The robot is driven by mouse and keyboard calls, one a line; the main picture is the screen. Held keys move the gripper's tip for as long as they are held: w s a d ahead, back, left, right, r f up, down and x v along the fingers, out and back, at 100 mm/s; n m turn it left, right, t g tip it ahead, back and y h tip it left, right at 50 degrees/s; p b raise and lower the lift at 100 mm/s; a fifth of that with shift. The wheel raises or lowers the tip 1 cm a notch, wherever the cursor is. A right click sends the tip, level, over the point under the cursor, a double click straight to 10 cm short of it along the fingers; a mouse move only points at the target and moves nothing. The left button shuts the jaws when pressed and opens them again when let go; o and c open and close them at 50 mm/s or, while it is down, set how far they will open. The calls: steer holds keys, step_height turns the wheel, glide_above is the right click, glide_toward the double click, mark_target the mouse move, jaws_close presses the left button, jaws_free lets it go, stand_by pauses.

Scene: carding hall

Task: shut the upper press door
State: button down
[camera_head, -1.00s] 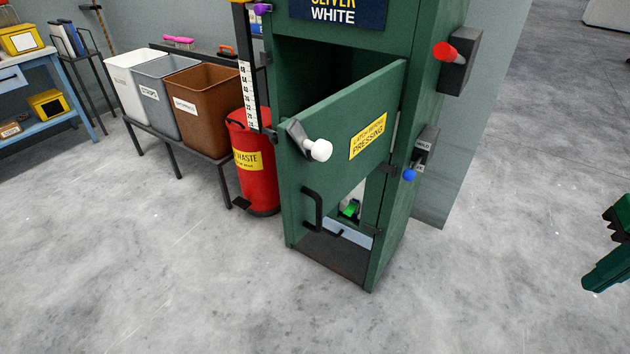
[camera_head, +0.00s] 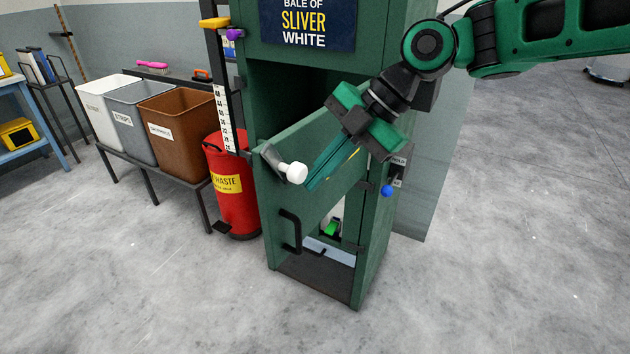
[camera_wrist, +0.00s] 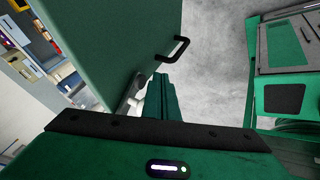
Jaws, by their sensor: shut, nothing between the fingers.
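The upper press door (camera_head: 303,146) is a green panel standing ajar, swung out from the green press, with a dark gap above its top edge. A latch with a white knob (camera_head: 292,173) sits at its free left edge. My gripper (camera_head: 311,186) is shut and empty. Its fingertips are in front of the door, just right of the knob in the picture; I cannot tell whether they touch it. My gripper covers most of the door's yellow label. In the wrist view, the green door panel (camera_wrist: 110,45) fills the left and middle, beside the fingers (camera_wrist: 162,88).
A black handle (camera_head: 291,232) is below the latch, beside a low opening. A blue-knobbed lever (camera_head: 387,190) is on the press's right side. A red waste bin (camera_head: 233,200) and several open bins, including a brown one (camera_head: 178,120), stand left. The front floor is clear.

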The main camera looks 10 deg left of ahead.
steer(key=x, duration=0.8)
steer(key=shift+s+f, duration=0.1)
steer(key=shift+f, duration=0.1)
